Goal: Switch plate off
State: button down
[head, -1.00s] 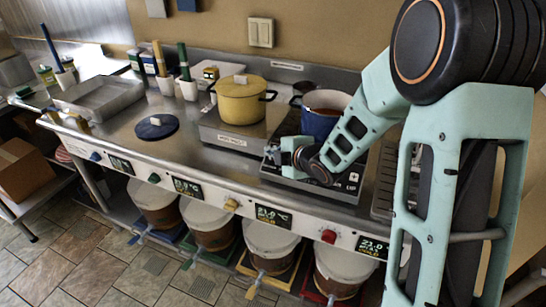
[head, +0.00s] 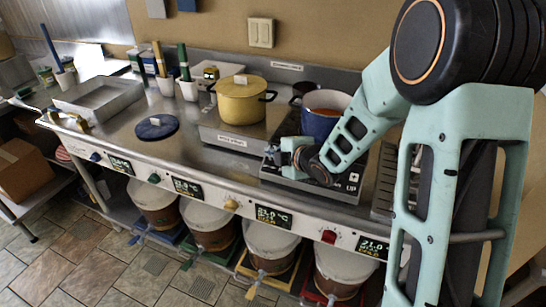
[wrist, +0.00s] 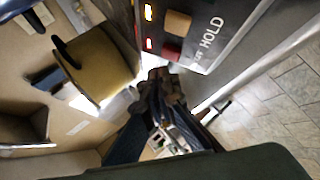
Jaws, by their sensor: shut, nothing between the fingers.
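The hot plate (head: 346,194) is a dark flat unit on the steel counter. A blue pot (head: 318,122) with orange-brown contents stands on it. In the wrist view the panel (wrist: 215,62) carries a HOLD label, a red button (wrist: 171,50), a beige button (wrist: 178,23) and lit red and yellow lights. My gripper (head: 284,158) is shut and empty, low over the left part of the panel. Its fingertips (wrist: 160,76) appear close to the red button; I cannot tell whether they touch. My gripper hides part of the panel in the head view.
A yellow pot (head: 241,105) stands on another plate to the left. Several white-lidded buckets (head: 272,240) stand below the counter edge.

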jog(key=shift+w+d+f+b, duration=0.1)
jog(key=shift+w+f+b, duration=0.1)
jog(key=shift+f+b, duration=0.25)
jog(key=shift+w+d+f+b, duration=0.1)
jog(key=shift+w+f+b, duration=0.1)
jog(key=shift+f+b, duration=0.2)
dwell(0.6)
jog(key=shift+r, duration=0.15)
jog(key=shift+s+r, duration=0.4)
jog(key=shift+r, duration=0.3)
notch_tip(320, 180, up, 5)
jog(key=s+a+p, duration=0.1)
jog(key=s+p, duration=0.1)
jog(key=p, duration=0.1)
jog(key=shift+s+a+r, duration=0.15)
jog(key=shift+s+a, duration=0.05)
jog(key=shift+s, duration=0.2)
dwell(0.5)
